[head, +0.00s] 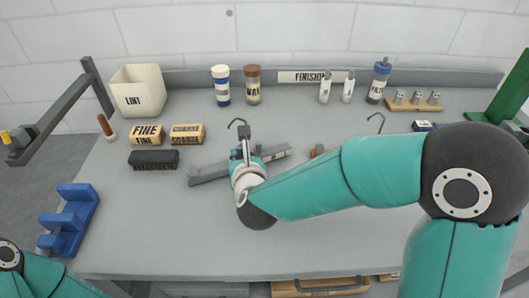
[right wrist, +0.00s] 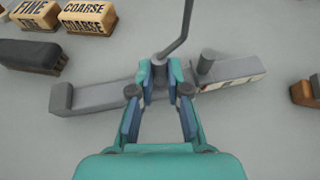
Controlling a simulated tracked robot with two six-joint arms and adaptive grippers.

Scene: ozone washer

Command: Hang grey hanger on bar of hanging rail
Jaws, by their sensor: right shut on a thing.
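The grey hanger (head: 208,173) has a grey bar with upright end pieces and a dark wire hook (head: 238,123) rising from its middle. It lies at or just above the table, slanted; I cannot tell whether it touches. My right gripper (head: 245,148) is shut on the hanger's middle, at the foot of the hook. In the right wrist view the fingertips (right wrist: 160,68) close around the stem, with the grey bar (right wrist: 100,97) running out to both sides. The hanging rail appears to be the dark grey bar (head: 50,118) at the far left. My left gripper is out of view.
A white LINT bin (head: 140,92), FINE (head: 146,134) and COARSE (head: 187,133) blocks and a dark block (head: 153,160) lie left.

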